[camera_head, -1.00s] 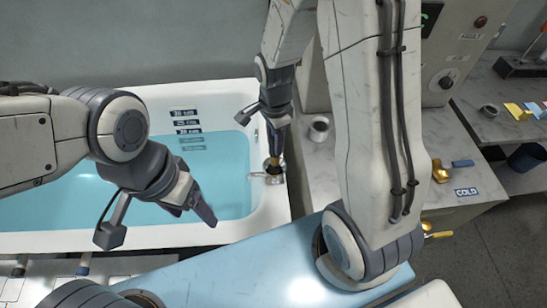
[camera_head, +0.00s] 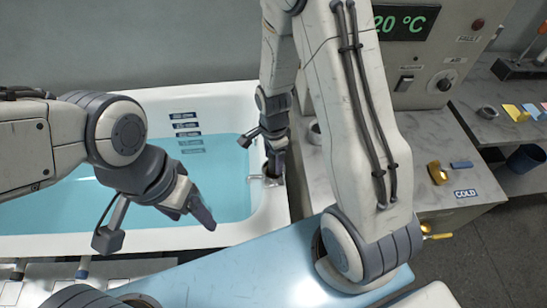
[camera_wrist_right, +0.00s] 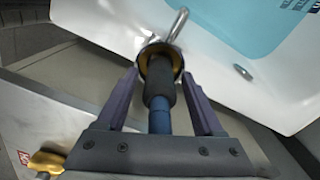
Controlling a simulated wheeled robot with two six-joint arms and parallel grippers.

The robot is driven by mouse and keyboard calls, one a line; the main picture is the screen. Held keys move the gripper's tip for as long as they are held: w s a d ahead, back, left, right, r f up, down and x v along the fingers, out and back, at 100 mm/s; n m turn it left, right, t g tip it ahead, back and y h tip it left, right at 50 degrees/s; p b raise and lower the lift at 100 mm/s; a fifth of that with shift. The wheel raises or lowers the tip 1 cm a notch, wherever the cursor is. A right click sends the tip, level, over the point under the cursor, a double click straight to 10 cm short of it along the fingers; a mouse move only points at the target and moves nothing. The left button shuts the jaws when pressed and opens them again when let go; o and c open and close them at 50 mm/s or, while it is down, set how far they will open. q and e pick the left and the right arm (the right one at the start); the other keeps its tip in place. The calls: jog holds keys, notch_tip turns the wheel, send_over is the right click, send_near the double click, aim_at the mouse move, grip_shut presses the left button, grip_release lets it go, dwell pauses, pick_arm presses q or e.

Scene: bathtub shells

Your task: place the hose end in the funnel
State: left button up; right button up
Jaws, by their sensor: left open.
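The hose end, a dark sleeve (camera_wrist_right: 160,78) on a blue hose (camera_wrist_right: 159,121), shows in the right wrist view. Its far end is in the mouth of the brass-coloured funnel (camera_wrist_right: 147,57) at the tub's rim; how deep it sits cannot be told. My right gripper (camera_wrist_right: 160,72) has its two purple fingers on either side of the hose end, with a visible gap on each side. In the head view the right gripper (camera_head: 275,165) is over the tub's right rim and hides most of the funnel and hose. My left gripper (camera_head: 197,210) is open and empty over the water.
The bathtub (camera_head: 225,97) holds blue water. A metal spout (camera_head: 258,178) is by the funnel. On the right counter are a grey cup (camera_head: 314,132), a brass fitting (camera_head: 437,173) and a COLD label (camera_head: 467,193). A control box (camera_head: 425,55) stands behind.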

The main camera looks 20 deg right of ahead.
notch_tip(320, 180, up, 12)
jog(key=shift+r, duration=0.1)
jog(key=s+a+r+n, duration=0.3)
jog(key=s+a+n, duration=0.3)
jog(key=s+n, duration=0.3)
jog(key=s+a+r+n+y, duration=0.1)
jog(key=s+a+r+n, duration=0.3)
jog(key=s+n, duration=0.5)
jog(key=shift+a+n, duration=1.2)
jog(key=shift+n, duration=1.8)
